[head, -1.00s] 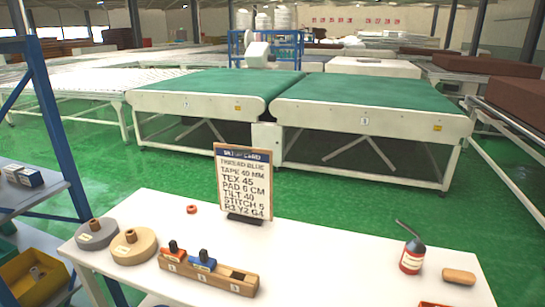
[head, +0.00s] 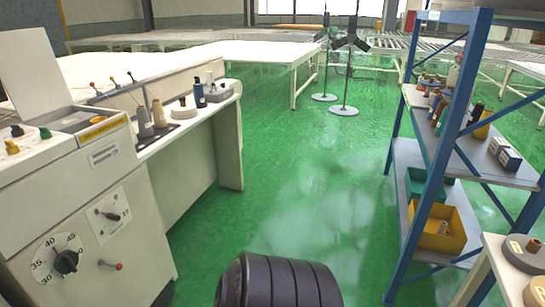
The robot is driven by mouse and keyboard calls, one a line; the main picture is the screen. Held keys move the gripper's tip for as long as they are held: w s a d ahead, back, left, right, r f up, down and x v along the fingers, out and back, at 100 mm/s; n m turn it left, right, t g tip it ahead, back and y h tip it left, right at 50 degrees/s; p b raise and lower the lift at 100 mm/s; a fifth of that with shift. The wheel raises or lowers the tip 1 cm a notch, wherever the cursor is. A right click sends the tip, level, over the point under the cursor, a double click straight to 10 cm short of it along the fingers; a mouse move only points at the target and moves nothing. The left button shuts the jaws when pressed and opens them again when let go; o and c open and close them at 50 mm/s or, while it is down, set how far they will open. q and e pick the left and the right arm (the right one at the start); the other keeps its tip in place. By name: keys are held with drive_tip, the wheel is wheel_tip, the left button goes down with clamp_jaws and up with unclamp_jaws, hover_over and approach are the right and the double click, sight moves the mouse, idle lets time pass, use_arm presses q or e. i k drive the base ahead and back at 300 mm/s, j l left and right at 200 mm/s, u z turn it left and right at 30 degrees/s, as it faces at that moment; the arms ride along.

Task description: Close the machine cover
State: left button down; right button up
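The machine (head: 95,200) stands at the left of the head view, a cream cabinet with a dial (head: 66,262), a switch and a red-tipped lever on its front. Its cover (head: 32,62) is a pale flat panel standing raised at the back of the machine's top, tilted back. The open top (head: 88,118) below it shows a grey recess and a yellow strip. Coloured knobs (head: 17,131) sit on the top at the left. Neither gripper is in view.
A worktop (head: 185,118) with thread spools and a small grey device adjoins the machine. A blue shelf rack (head: 438,150) with spools and bins stands right. A white table corner (head: 492,262) shows at lower right. Green floor (head: 290,170) between is clear.

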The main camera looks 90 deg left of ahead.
sight(32, 76)
drive_tip(key=u, duration=4.25)
drive_tip(key=l+z, duration=0.15)
drive_tip(key=z, duration=0.3)
drive_tip(key=i+z, duration=0.15)
drive_tip(key=z, duration=0.35)
drive_tip(key=i+l+z, duration=0.1)
drive_tip(key=z, duration=0.35)
drive_tip(key=i+z, duration=0.15)
drive_tip(key=z, duration=0.3)
drive_tip(key=i+l, duration=0.1)
drive_tip(key=i, duration=2.15)
drive_tip(key=i+u, duration=0.1)
drive_tip(key=i, duration=0.35)
drive_tip(key=i+l+u, duration=0.15)
drive_tip(key=i, duration=0.3)
drive_tip(key=i+l+u, duration=0.1)
drive_tip(key=i, duration=0.35)
drive_tip(key=i+l+u, duration=0.1)
drive_tip(key=i, duration=0.35)
drive_tip(key=u, duration=2.5)
drive_tip(key=k+l, duration=0.05)
drive_tip(key=l, duration=0.05)
